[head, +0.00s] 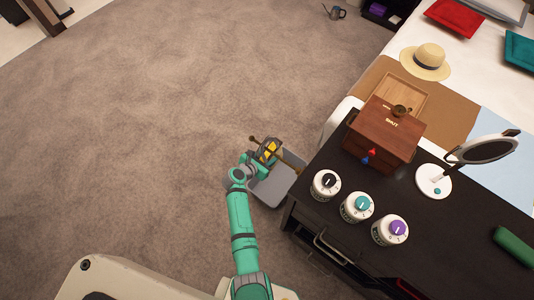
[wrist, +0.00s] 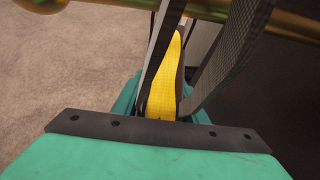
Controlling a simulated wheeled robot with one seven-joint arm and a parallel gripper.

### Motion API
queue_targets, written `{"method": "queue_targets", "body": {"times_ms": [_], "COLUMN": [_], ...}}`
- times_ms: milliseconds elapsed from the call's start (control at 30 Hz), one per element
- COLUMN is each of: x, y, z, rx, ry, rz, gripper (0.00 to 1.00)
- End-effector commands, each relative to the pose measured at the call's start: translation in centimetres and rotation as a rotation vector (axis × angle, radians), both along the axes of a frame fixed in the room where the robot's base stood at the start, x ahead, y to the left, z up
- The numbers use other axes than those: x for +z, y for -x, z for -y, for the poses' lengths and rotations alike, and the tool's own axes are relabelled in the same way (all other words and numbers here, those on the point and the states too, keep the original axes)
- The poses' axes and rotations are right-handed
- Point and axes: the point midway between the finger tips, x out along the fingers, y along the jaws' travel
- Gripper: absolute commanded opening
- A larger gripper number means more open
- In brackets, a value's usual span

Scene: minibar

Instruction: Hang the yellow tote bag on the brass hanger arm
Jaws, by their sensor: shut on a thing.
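My gripper (head: 264,157) is shut on the yellow tote bag (head: 271,148), close to the brass hanger arm (head: 291,158). In the wrist view only a narrow yellow strip of the bag (wrist: 166,85) shows, between dark grey textured bands. The brass arm (wrist: 112,3) crosses the top of that view, its rounded end at the upper left. The dark bands cross in front of it. Most of the bag is hidden by my gripper, and I cannot tell whether any handle is around the brass arm.
A grey bin (head: 273,190) stands on the floor below. A dark cabinet (head: 298,212) is to the right, with three canisters (head: 357,208), a wooden box (head: 383,133) and a round mirror (head: 488,150). A drawer at its front seems partly open. The carpet at left is clear.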

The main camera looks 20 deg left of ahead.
Motion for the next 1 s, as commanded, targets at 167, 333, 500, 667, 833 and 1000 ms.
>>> {"method": "queue_targets", "body": {"times_ms": [167, 333, 500, 667, 833, 1000], "x": [0.0, 0.0, -0.5, -1.2, -1.9, -2.3], "y": [0.3, 0.6, 0.8, 0.9, 1.1, 1.1], "z": [0.8, 1.7, 2.3, 2.8, 3.0, 3.1], "rx": [0.002, 0.0, 0.0, -0.002, -0.001, -0.001], "ry": [-0.001, 0.0, 0.0, 0.001, -0.001, 0.0], "rz": [0.001, 0.001, 0.001, 0.0, 0.0, 0.001], "gripper": [0.0, 0.0, 0.0, 0.0, 0.0, 0.0]}}
